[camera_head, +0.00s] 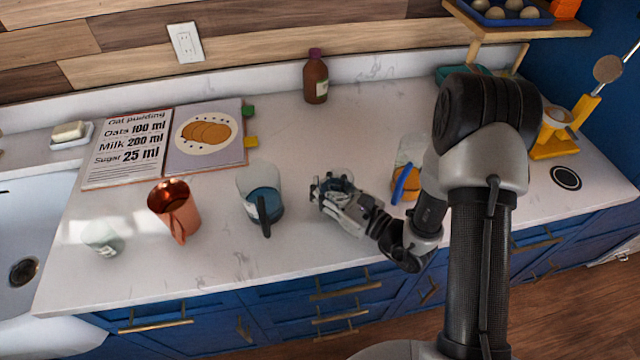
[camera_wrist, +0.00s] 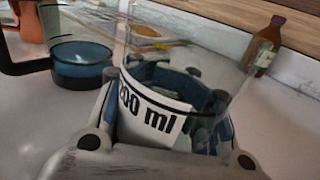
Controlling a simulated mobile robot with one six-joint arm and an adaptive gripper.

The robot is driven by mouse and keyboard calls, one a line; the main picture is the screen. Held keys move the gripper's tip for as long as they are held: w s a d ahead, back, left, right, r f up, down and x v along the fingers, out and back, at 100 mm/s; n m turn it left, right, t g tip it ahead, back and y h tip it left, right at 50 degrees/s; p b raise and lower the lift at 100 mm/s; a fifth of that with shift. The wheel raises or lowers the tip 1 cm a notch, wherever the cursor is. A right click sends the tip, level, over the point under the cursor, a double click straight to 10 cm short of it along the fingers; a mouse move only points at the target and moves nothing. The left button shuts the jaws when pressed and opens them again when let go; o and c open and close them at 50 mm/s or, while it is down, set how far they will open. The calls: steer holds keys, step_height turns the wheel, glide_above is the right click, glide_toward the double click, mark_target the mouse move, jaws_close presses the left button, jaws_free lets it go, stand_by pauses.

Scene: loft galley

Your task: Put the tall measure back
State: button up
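A clear measure marked "200 ml" (camera_wrist: 150,112) stands between the fingers of my gripper (camera_wrist: 168,125) in the wrist view, its wall rising above them. My gripper (camera_head: 328,190) appears shut on it, low over the middle of the counter; its fingers hide much of it in the head view. A clear measure with a blue lower part and black handle (camera_head: 262,200) stands to the left; it also shows in the wrist view (camera_wrist: 82,68). A clear measure with an orange lower part and blue handle (camera_head: 408,186) stands to the right, partly behind my arm.
A copper mug (camera_head: 175,208) and a small clear cup (camera_head: 103,239) stand on the left. An open recipe book (camera_head: 165,145) lies behind them. A brown bottle (camera_head: 316,78) stands by the back wall. A yellow scale-like stand (camera_head: 552,148) and a black-ringed disc (camera_head: 566,178) are at right.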

steer(key=o, duration=0.7)
steer(key=shift+r, duration=0.25)
steer(key=p+v, duration=0.2)
steer(key=v, duration=1)
